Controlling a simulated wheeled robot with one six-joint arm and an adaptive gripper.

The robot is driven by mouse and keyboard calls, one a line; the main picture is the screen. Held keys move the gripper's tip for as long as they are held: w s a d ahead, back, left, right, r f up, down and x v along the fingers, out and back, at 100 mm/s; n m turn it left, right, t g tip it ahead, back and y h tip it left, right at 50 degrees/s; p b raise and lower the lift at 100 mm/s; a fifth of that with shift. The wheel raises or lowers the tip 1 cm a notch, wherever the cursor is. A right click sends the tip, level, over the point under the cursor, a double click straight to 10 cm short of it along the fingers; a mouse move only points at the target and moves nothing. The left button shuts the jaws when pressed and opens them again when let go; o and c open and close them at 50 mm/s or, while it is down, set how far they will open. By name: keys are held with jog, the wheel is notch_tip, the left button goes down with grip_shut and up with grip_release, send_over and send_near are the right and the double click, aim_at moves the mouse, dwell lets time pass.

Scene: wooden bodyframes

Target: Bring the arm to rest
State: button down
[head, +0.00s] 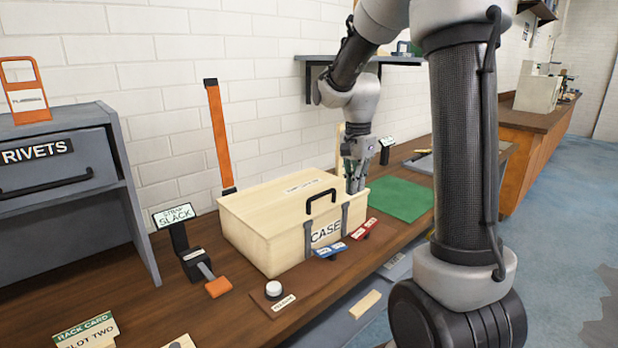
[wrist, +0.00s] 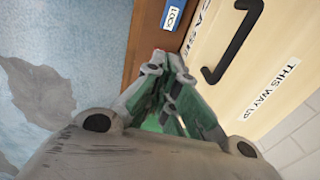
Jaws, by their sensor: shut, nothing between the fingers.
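My gripper (head: 355,186) is shut and empty, pointing down at the right front corner of the pale wooden case. In the wrist view my gripper (wrist: 168,62) shows with its fingers together next to the case front. The case (head: 262,215) stands closed on the brown bench, with a black handle, a CASE label and two grey straps or latches at its front. The case also fills the upper right of the wrist view (wrist: 264,62). Whether the fingers touch it I cannot tell. My arm reaches over the bench from the right.
Blue (head: 330,250) and red (head: 363,229) labelled pieces lie before the case. A green mat (head: 402,198) lies to its right. An orange strap (head: 219,135) stands behind, a SLACK sign (head: 174,215) and a RIVETS drawer cabinet (head: 50,165) at left. A wall shelf (head: 345,59) hangs above.

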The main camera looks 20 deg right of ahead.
jog(key=s+a+r+n+t, duration=0.2)
jog(key=s+r+n, duration=0.2)
jog(key=s+n, duration=0.3)
jog(key=s+a+r+n+t, duration=0.2)
jog(key=s+r+n, duration=0.2)
jog(key=s, duration=1.1)
jog(key=n, duration=0.3)
jog(key=shift+s+a, duration=0.2)
jog(key=shift+s, duration=0.15)
